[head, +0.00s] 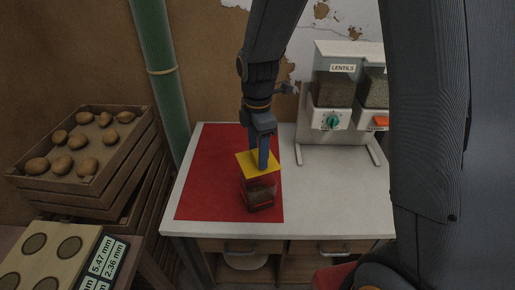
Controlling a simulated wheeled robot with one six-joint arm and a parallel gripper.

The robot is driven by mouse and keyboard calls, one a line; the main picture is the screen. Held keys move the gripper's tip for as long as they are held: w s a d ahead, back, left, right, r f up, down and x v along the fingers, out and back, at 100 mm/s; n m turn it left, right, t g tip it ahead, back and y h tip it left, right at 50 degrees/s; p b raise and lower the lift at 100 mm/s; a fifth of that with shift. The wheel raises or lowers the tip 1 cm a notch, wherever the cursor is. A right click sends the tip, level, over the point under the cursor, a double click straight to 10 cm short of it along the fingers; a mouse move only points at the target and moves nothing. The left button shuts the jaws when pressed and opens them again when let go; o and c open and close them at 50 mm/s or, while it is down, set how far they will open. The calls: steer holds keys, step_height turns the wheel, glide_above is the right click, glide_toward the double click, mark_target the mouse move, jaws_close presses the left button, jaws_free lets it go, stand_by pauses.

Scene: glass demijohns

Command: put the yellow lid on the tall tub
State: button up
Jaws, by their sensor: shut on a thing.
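The yellow lid (246,162) is a flat square, held level by my gripper (263,165). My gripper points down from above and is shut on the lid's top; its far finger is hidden. A clear, square tub (260,194) with dark contents and some red on it stands upright directly under the lid, on the red mat (208,180). The lid covers the tub's top edge from this view. I cannot tell whether the lid touches the rim or hovers just above it. No other tub shows on the table.
A white table (332,200) carries the mat. A lentil dispenser (333,95) stands at the back right. Potato crates (80,150) and a board with a digital readout (60,255) are at the left. A green pipe (163,70) rises behind. The mat's left part is clear.

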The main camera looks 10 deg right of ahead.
steer(key=shift+f+b, duration=1.2)
steer(key=shift+f, duration=1.5)
steer(key=shift+f+p, duration=0.3)
steer(key=shift+f, duration=0.6)
stand_by(1.1)
steer(key=o, duration=2)
steer(key=shift+r, duration=0.15)
steer(key=shift+r+p, duration=2.7)
steer(key=shift+r, duration=0.7)
